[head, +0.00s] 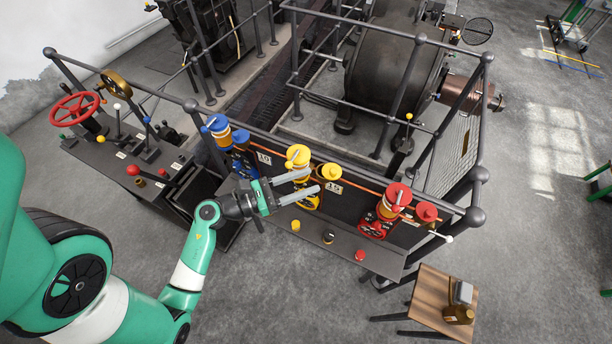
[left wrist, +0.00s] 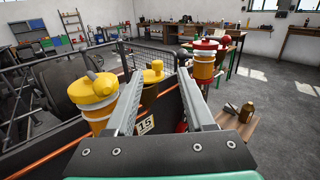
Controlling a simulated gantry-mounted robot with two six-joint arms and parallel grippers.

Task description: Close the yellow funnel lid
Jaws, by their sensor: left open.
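The yellow funnel (head: 298,157) stands on the dark panel in the head view, with a second, smaller yellow-capped canister (head: 330,172) to its right. The smaller yellow cap (left wrist: 153,75) shows between the fingers, farther off. I cannot tell how far the lid is open. My left gripper (head: 314,181) is open and empty, its fingers pointing right beside the yellow funnel; they also show in the left wrist view (left wrist: 158,80). My right gripper is not in view.
A blue funnel (head: 218,127) stands left and a red funnel (head: 397,195) right on the same panel. A shelf with small yellow, black and red buttons (head: 359,255) lies in front. Dark railings (head: 390,120) run behind. A wooden stool (head: 437,300) holds a bottle.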

